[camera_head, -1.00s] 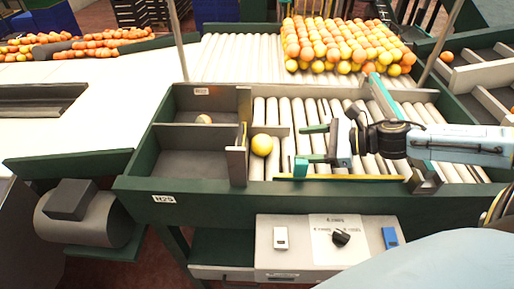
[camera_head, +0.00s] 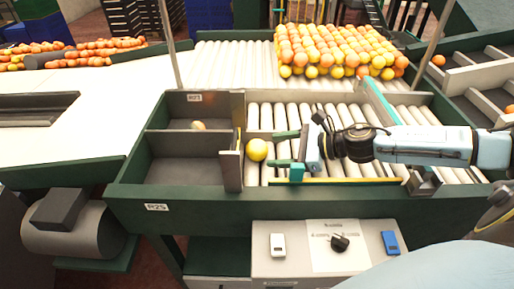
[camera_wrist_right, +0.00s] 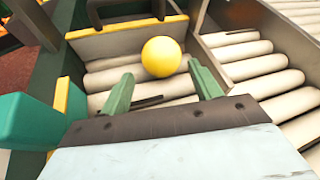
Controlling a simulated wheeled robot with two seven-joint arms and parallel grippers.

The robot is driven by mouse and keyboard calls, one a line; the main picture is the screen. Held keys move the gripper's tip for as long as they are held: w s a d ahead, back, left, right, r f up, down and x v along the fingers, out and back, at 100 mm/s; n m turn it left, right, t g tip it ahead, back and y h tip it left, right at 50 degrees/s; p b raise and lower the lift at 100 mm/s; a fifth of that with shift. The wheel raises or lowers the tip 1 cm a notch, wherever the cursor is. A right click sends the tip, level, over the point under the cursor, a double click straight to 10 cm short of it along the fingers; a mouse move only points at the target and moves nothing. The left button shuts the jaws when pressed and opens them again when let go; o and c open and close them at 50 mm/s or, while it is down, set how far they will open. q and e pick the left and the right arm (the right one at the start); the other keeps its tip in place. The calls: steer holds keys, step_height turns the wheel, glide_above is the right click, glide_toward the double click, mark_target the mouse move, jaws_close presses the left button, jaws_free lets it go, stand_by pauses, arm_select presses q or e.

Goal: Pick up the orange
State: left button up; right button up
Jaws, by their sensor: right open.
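A yellow-orange orange (camera_head: 257,150) rests on the white rollers just right of the sorting bin's divider. My right gripper (camera_head: 277,150) is open, reaching in from the right, with its two green fingers pointing at the orange. In the right wrist view the orange (camera_wrist_right: 161,57) lies just beyond the open fingertips (camera_wrist_right: 162,84), roughly centred between them, and nothing is held. Another orange (camera_head: 199,125) shows partly in the rear left compartment. My left gripper is not in view.
A divider plate (camera_head: 231,171) stands close left of the orange. A yellow-edged rail (camera_head: 335,180) runs along the front of the rollers. Many oranges (camera_head: 335,48) are massed on the rear conveyor. The front left compartment (camera_head: 185,172) is empty.

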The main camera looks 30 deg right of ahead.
mark_target(266, 148)
steer(key=shift+w+a+f, duration=0.1)
steer(key=shift+w+a, duration=0.25)
steer(key=shift+w+a+p, duration=0.2)
steer(key=shift+w+p, duration=0.1)
steer(key=shift+p, duration=0.2)
steer(key=p+x, duration=0.1)
steer(key=x, duration=0.1)
steer(key=p+x, duration=0.1)
steer(key=x, duration=0.1)
steer(key=shift+r, duration=0.25)
steer(key=shift+w+a+f, duration=0.15)
steer(key=shift+w+f, duration=0.1)
steer(key=c, duration=0.8)
steer(key=shift+r, duration=0.1)
